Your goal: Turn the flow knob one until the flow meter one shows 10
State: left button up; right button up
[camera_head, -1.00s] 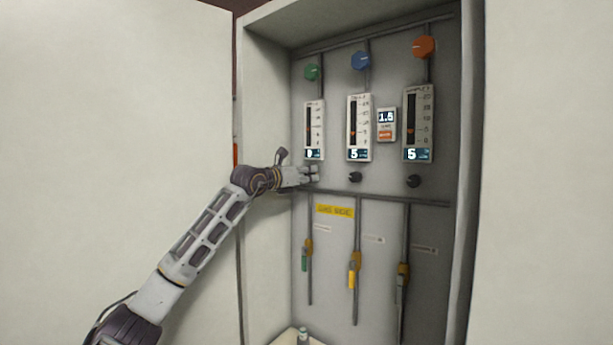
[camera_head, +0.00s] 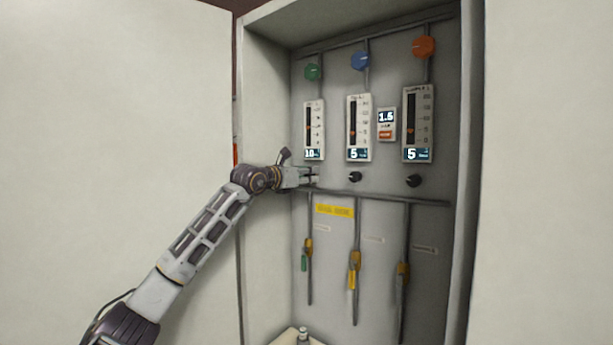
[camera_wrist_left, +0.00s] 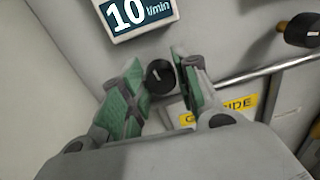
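Flow meter one (camera_head: 314,128) is the leftmost white gauge on the panel, and its display reads 10. The display also shows large in the left wrist view (camera_wrist_left: 138,14), reading 10 l/min. Flow knob one (camera_wrist_left: 160,77) is a small black knob below it with a white mark. My left gripper (camera_head: 315,177) reaches the knob from the left and hides it in the head view. My right gripper is out of view.
Two more flow meters (camera_head: 358,128) (camera_head: 418,124) each read 5, with black knobs (camera_head: 355,177) (camera_head: 413,181) below. A small display (camera_head: 386,118) reads 1.5. A horizontal pipe (camera_head: 380,198) runs just under the knobs. The cabinet's side wall (camera_head: 267,120) is close to my left arm.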

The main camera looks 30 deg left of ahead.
pick_arm(q)
jog(key=shift+o, duration=1.4)
jog(key=shift+s, duration=0.1)
jog(key=s+a, duration=0.1)
jog(key=s, duration=1)
jog(key=shift+s+a, duration=0.3)
dwell(0.4)
